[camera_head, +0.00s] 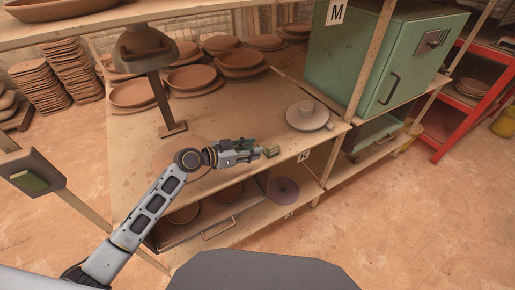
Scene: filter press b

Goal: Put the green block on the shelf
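The wooden shelf unit (240,112) has a broad top and lower compartments. My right gripper is not in view.
A pale plate with a cup-like piece (307,115) stands right of the block. A brown lamp-like stand (158,85) and stacked clay plates (240,60) are behind. A green cabinet (375,50) marked M stands at the right. A drawer handle (219,229) juts out below.

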